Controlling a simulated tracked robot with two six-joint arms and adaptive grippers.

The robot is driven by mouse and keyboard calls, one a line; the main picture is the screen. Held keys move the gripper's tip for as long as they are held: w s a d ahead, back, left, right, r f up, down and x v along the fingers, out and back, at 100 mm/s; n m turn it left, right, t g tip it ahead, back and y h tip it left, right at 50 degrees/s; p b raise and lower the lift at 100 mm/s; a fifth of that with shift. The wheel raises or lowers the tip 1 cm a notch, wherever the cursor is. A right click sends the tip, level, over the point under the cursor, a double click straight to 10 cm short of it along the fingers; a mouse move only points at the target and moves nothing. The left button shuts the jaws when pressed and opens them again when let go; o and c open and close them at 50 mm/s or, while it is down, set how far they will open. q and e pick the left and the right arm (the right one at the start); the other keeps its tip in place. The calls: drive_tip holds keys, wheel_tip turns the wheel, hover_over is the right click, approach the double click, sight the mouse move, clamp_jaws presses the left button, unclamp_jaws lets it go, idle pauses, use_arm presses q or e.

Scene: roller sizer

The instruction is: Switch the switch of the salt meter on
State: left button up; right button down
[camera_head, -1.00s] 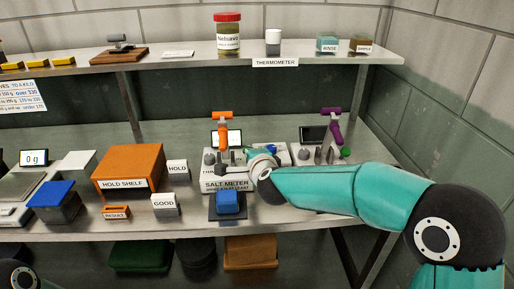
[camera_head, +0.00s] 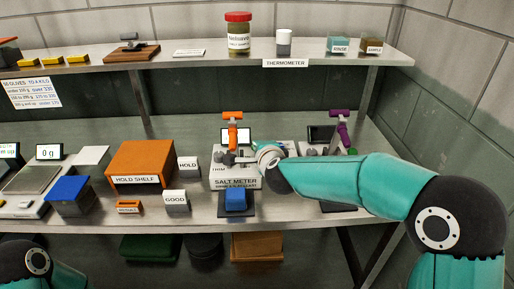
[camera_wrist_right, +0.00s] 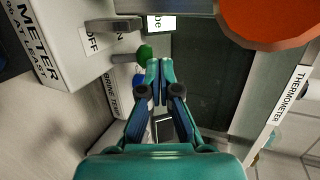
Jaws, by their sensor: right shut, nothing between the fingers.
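The salt meter (camera_head: 235,184) is a pale box on the bench with a lettered front, a small screen behind it and an orange-handled part above. In the right wrist view its lettered side (camera_wrist_right: 38,45) is at the left. A grey lever (camera_wrist_right: 115,25) shows there beside OFF and ON lettering; which position it is in I cannot tell. My right gripper (camera_head: 246,158) is over the meter's top right, partly hidden by its own wrist. In the wrist view its fingers (camera_wrist_right: 160,68) are together, empty, and apart from the lever. My left gripper is out of view.
A blue block (camera_head: 236,200) stands in front of the meter. The orange hold shelf (camera_head: 140,160) and HOLD block (camera_head: 188,165) are left of it. A purple-handled device (camera_head: 341,125) stands right. The upper shelf (camera_head: 200,62) runs above.

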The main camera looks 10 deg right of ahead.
drive_tip(key=shift+s+r, duration=0.25)
drive_tip(key=s+r+p, duration=0.2)
drive_tip(key=s+r, duration=0.6)
drive_tip(key=s, duration=0.2)
drive_tip(key=shift+d+r+p, duration=0.15)
drive_tip(key=shift+d+p, duration=0.2)
drive_tip(key=shift+d, duration=0.05)
